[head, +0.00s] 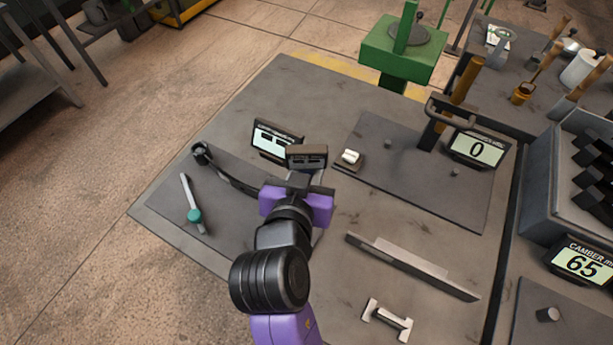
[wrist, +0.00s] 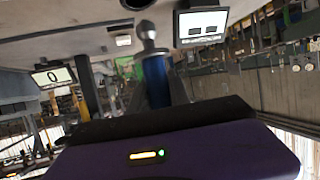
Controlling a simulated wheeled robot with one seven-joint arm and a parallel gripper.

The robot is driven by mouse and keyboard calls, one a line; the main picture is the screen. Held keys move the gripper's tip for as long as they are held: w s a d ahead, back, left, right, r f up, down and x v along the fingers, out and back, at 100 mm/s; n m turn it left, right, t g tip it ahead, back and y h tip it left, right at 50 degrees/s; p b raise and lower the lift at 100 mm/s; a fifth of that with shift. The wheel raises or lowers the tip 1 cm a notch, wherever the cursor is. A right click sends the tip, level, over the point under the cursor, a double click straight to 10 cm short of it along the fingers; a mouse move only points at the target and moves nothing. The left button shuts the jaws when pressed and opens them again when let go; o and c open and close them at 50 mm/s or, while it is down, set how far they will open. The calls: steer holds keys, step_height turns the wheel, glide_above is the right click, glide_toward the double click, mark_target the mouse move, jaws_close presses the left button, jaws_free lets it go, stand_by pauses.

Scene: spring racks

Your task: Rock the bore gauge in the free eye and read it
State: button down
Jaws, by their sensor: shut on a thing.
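My gripper (head: 306,172) is over the middle of the bench, its purple body below a dark box-like piece. In the wrist view, a tool with a blue shaft and a rounded metal tip (wrist: 157,85), apparently the bore gauge, stands out beyond my gripper, which is shut on it. A dark spring leaf (head: 238,183) lies left of my gripper, partly hidden by it. Its round eye (head: 201,150) is at its far left end, apart from my gripper. A readout (head: 277,141) stands behind my gripper.
A teal-knobbed rod (head: 193,212) lies left. A small white piece (head: 350,156) and a readout showing 0 (head: 478,149) are at right. A steel straightedge (head: 412,266) and an I-shaped gauge (head: 387,320) lie nearer. A readout showing 65 (head: 583,262) stands far right.

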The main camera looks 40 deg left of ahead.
steer(key=shift+r, duration=0.15)
steer(key=shift+r+p, duration=1.85)
steer(key=shift+r, duration=0.15)
steer(key=shift+f, duration=0.1)
